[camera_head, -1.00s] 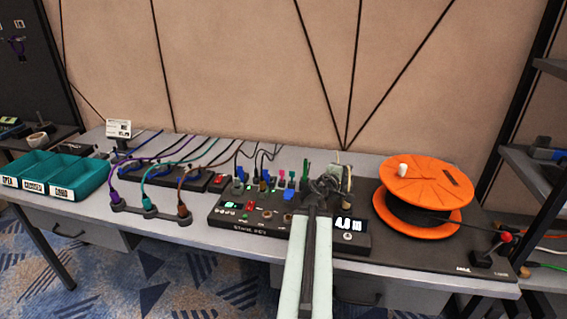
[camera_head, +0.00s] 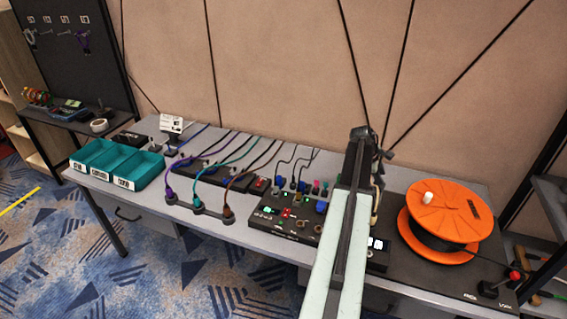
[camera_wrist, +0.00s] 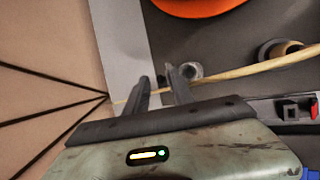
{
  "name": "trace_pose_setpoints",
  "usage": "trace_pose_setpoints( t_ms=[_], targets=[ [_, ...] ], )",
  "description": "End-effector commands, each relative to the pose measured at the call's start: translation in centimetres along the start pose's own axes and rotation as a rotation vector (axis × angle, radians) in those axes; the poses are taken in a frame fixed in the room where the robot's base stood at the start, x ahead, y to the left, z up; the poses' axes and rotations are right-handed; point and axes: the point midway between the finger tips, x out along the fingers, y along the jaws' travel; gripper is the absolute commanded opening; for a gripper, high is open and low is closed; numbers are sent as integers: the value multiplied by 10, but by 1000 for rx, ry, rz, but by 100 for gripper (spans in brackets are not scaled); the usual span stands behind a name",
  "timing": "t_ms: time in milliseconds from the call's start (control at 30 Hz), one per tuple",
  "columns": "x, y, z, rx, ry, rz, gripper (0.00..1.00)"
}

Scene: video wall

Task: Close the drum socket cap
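The orange cable drum (camera_head: 445,205) lies at the right of the bench in the head view, with a white knob on top and dark cable wound in it. A small dark slot shows on its top disc. No socket cap can be told for certain. My gripper (camera_head: 372,150) is left of the drum and above the bench, its fingers too small to read there. A grey round piece (camera_wrist: 191,71) is beside the right fingertip; contact is unclear. The drum's orange edge (camera_wrist: 198,6) is beyond.
A black socket panel (camera_head: 285,222) with coloured plugs stands left of my arm. Teal bins (camera_head: 137,170) are at the left; a red-topped lever (camera_head: 514,276) is at the right.

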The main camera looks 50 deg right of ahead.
Motion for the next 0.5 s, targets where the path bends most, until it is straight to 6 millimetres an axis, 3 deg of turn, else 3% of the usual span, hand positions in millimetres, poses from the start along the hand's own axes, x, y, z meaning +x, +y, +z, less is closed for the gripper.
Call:
trace_pose_setpoints(
  t_ms=[33,400,500],
  targets=[
    [-1,13,0,-17,0,-41,29],
    [16,36,-8,-151,2,-363,29],
    [-19,42,-3,-155,2,-369,29]
  ],
)
